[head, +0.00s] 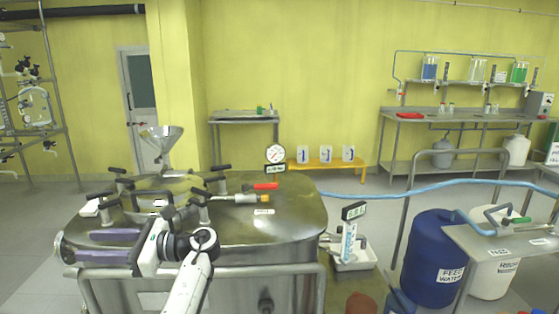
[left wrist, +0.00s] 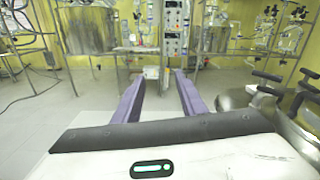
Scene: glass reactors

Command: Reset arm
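My left gripper (head: 88,246) is in the head view, over the left part of the steel reactor lid (head: 285,222). Its two purple fingers point left and stand apart with nothing between them. The left wrist view also shows the open, empty fingers (left wrist: 160,88), with floor and distant equipment beyond them. My left arm comes up from the bottom of the head view. My right gripper and arm are not in view.
Clamps, a funnel (head: 161,134), a gauge (head: 275,154) and a red-handled valve (head: 265,186) stand on the lid around the gripper. A rail runs along the vessel's front. A blue drum (head: 432,262) and a side table (head: 500,243) are at the right.

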